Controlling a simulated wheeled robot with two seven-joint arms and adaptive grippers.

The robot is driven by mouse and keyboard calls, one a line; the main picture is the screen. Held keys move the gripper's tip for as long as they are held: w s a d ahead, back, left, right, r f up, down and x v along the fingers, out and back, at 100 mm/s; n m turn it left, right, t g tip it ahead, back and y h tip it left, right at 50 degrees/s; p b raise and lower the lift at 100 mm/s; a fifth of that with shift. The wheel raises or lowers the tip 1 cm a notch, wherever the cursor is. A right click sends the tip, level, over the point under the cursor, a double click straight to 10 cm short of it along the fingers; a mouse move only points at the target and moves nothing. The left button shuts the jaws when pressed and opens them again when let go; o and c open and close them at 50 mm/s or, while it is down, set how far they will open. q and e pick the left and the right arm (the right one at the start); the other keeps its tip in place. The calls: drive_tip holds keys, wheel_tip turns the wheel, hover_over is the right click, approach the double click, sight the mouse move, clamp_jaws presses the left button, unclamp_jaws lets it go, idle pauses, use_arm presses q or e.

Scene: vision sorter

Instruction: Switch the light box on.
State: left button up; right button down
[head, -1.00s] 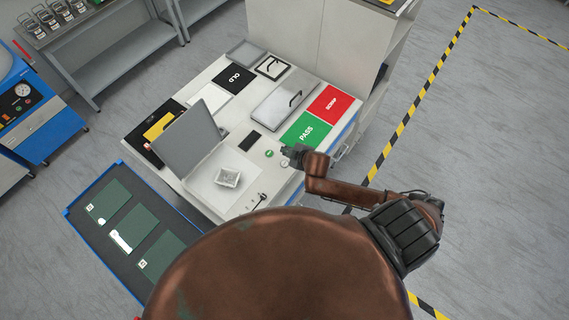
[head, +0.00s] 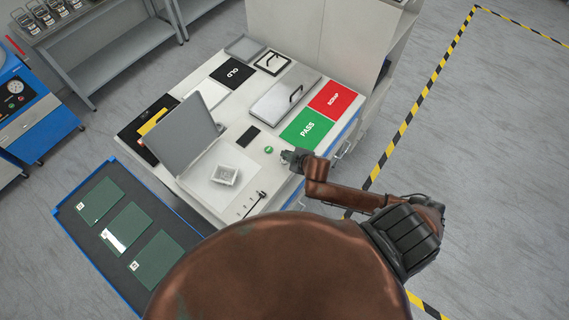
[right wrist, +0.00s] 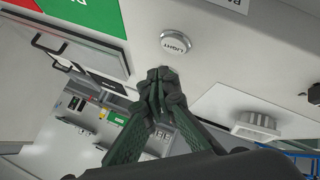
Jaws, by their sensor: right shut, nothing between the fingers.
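The round white button marked LIGHT (right wrist: 175,42) sits on the white table top in the right wrist view. My right gripper (right wrist: 160,77) is shut and empty, its fingertips just below the button in that picture; I cannot tell whether they touch it. My left gripper is out of view.
A blue-edged tray (head: 85,235) with green cards stands at left.

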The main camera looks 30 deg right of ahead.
drive_tip(key=shift+f, duration=0.8)
drive_tip(key=shift+f, duration=0.1)
idle(0.8)
drive_tip(key=shift+f, duration=0.3)
drive_tip(key=shift+f+b, duration=0.3)
drive_tip(key=shift+f, duration=0.15)
idle(0.6)
drive_tip(key=shift+r+p, duration=0.85)
drive_tip(key=shift+p, duration=0.15)
